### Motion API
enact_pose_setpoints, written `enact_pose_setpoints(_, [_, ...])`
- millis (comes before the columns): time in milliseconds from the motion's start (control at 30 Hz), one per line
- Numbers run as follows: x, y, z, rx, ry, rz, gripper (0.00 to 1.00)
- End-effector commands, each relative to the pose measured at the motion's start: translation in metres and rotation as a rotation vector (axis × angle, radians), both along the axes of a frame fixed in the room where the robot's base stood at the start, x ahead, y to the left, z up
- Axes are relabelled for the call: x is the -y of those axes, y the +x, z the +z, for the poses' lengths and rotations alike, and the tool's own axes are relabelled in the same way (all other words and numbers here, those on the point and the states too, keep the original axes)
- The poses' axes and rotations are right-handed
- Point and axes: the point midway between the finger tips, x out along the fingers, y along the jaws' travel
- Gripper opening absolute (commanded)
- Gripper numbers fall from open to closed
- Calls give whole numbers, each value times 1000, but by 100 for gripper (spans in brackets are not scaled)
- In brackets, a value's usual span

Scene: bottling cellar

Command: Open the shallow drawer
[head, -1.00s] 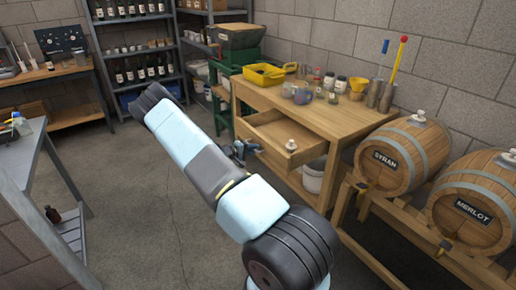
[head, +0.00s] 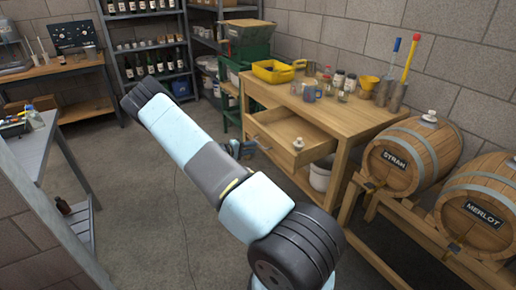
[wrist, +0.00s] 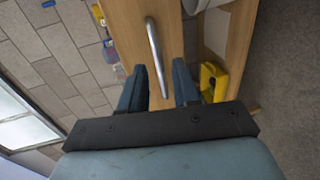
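The shallow drawer (head: 315,149) stands pulled out from the wooden workbench (head: 345,124), and its inside shows from above. My gripper (head: 238,150) is just in front of the drawer's left part, partly hidden by my arm. In the wrist view my gripper (wrist: 160,82) is open, its two dark fingers apart. The metal bar handle (wrist: 153,45) on the drawer front shows in the gap between them, with space on both sides. I see no finger touching it.
Two barrels, Syrah (head: 410,158) and Merlot (head: 485,205), lie on a rack at right. A grey table (head: 45,150) stands at left. The floor between is clear.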

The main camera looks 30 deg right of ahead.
Motion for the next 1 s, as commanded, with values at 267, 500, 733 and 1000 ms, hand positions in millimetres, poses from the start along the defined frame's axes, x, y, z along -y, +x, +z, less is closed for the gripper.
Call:
enact_pose_setpoints(267, [-50, 3, 10, 0, 2, 3, 31])
enact_pose_setpoints(500, [-71, 3, 13, -1, 1, 1, 31])
enact_pose_setpoints(733, [-73, 3, 14, -1, 1, 1, 31])
enact_pose_setpoints(1000, [-74, 4, 14, -1, 1, 2, 31])
